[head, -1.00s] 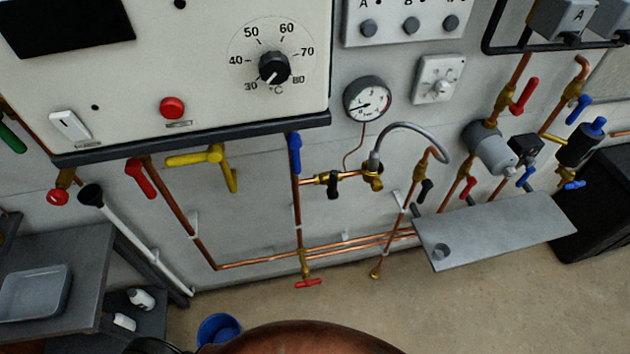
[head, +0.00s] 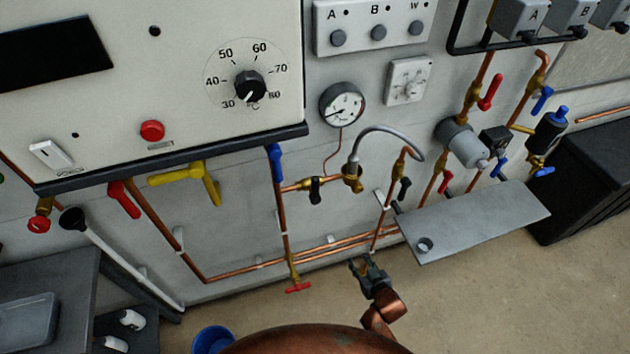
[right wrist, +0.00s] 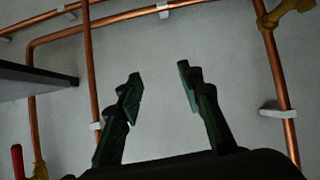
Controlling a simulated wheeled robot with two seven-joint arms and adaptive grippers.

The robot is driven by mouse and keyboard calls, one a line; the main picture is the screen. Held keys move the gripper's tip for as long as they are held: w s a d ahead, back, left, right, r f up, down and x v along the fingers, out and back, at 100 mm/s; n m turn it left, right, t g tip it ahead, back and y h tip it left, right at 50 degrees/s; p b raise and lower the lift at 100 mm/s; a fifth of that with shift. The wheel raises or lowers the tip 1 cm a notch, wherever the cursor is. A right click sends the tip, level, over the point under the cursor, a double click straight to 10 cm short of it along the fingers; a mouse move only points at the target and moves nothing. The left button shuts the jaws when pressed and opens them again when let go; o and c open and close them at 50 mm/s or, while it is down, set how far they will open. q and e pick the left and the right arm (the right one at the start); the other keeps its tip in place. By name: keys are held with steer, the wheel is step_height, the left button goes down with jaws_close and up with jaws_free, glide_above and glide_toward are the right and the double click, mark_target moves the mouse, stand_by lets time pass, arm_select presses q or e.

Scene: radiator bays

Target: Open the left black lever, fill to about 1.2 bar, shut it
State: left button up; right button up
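The left black lever (head: 315,190) sits on the short horizontal brass valve left of the grey hose (head: 385,130). It points down, across its pipe. A second black lever (head: 404,188) is on the slanted copper pipe at the hose's other end. The round pressure gauge (head: 342,104) hangs above the left lever; its needle is in the lower left of the dial, and the exact value is too small to read. My right gripper (head: 364,266) is below the levers, apart from them. In the right wrist view it is open and empty (right wrist: 158,80). My left gripper is out of view.
A grey shelf (head: 475,225) juts out right of my right gripper. Yellow (head: 185,173), blue (head: 275,165) and red (head: 123,200) levers hang under the boiler. A red tap (head: 297,288) is low on the wall. A blue bucket (head: 212,340) stands on the floor.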

steer(key=w+a+r+t+y, duration=0.15)
steer(key=a+r, duration=0.25)
steer(key=r, duration=0.6)
steer(key=w+a+r+t+y, duration=0.1)
steer(key=w+a+r, duration=0.15)
steer(key=r, duration=0.75)
steer(key=n+t+y+p, duration=0.1)
steer(key=n+t+y, duration=0.1)
steer(key=y, duration=0.1)
glide_toward(317, 186)
steer(key=x, duration=1.1)
steer(key=shift+w, duration=0.1)
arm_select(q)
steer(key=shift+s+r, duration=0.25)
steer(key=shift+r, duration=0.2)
arm_select(e)
steer(key=shift+c, duration=0.3)
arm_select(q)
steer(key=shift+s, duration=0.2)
arm_select(e)
jaws_close()
